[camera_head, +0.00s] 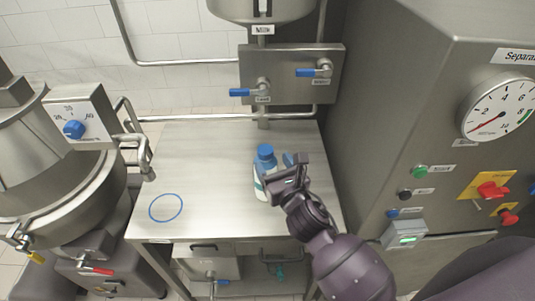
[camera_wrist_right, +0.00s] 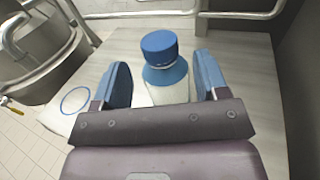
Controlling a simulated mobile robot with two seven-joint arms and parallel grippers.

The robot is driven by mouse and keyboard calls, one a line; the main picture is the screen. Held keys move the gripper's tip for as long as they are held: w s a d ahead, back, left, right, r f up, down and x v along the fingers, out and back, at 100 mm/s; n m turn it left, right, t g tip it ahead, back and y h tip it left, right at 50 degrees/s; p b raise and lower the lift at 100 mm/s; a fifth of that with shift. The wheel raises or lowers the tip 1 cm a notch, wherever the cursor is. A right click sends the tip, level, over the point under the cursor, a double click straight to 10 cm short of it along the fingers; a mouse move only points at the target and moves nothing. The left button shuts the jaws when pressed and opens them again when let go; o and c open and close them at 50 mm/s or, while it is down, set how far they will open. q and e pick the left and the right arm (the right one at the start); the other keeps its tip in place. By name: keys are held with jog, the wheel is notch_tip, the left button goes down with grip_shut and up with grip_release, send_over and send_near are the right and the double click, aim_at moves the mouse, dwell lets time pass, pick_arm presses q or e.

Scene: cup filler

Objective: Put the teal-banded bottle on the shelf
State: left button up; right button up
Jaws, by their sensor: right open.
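The bottle (camera_head: 264,158) stands upright on the steel table under the wall pipes. It has a blue cap and shoulder and a pale body; a small teal patch shows low on its side. My right gripper (camera_head: 279,167) is at the bottle's near right side and partly hides it. In the right wrist view the bottle (camera_wrist_right: 163,48) shows between the two open blue fingers of the gripper (camera_wrist_right: 163,82), with gaps on both sides. Its lower body is hidden by the gripper. My left gripper is not in view. I cannot tell which surface is the shelf.
The steel table (camera_head: 205,160) has a blue ring (camera_head: 166,221) marked at its left front; its left part is clear. A panel with blue-handled taps (camera_head: 290,75) hangs behind. A kettle-like machine (camera_head: 70,190) stands left, a tall separator cabinet (camera_head: 425,110) right.

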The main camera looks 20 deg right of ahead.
jog(key=s, duration=0.6)
jog(key=shift+s+d, duration=0.3)
jog(key=shift+s, duration=0.05)
